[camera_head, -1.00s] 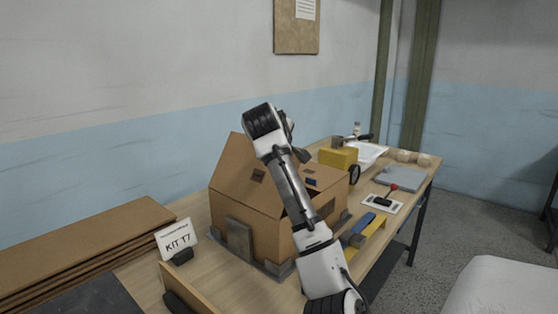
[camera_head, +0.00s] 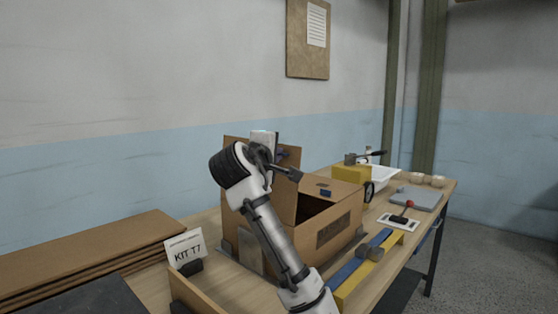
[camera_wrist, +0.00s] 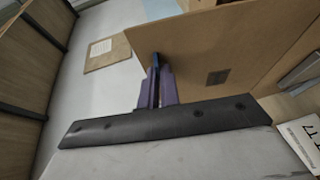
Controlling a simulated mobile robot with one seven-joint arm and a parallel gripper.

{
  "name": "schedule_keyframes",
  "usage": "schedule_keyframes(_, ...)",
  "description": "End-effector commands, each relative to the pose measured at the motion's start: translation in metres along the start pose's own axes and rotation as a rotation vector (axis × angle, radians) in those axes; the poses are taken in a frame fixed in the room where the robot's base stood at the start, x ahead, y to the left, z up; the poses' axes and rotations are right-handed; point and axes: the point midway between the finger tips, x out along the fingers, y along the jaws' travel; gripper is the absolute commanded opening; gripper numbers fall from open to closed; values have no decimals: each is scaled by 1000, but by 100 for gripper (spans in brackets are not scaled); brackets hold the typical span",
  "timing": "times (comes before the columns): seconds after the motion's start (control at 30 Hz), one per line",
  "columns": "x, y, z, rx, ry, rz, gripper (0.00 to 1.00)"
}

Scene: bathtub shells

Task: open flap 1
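The cardboard box (camera_head: 333,236) stands on the workbench with a dark gap open in its top. One brown flap (camera_head: 287,188) stands up at the box's left and back, partly hidden by my arm. Another flap (camera_head: 345,193) lies over the right part of the top and bears a small blue mark. No flap number is readable. My gripper (camera_head: 287,160) is at the upright flap, above the box. In the wrist view, its purple fingers (camera_wrist: 158,85) look closed together in front of a broad cardboard panel (camera_wrist: 215,45) with a dark patch. Contact with the panel is unclear.
Stacked cardboard sheets (camera_head: 90,250) and a "KIT T7" card (camera_head: 185,248) are left of the box.

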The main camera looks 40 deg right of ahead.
Motion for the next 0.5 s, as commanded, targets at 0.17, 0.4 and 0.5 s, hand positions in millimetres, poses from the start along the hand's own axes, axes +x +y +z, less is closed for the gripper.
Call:
schedule_keyframes(0.17, -1, 0, -1, -2, 0, 3, 0)
schedule_keyframes(0.4, 0, 0, -1, -2, 0, 3, 8)
schedule_keyframes(0.5, 0, 0, -1, -2, 0, 3, 21)
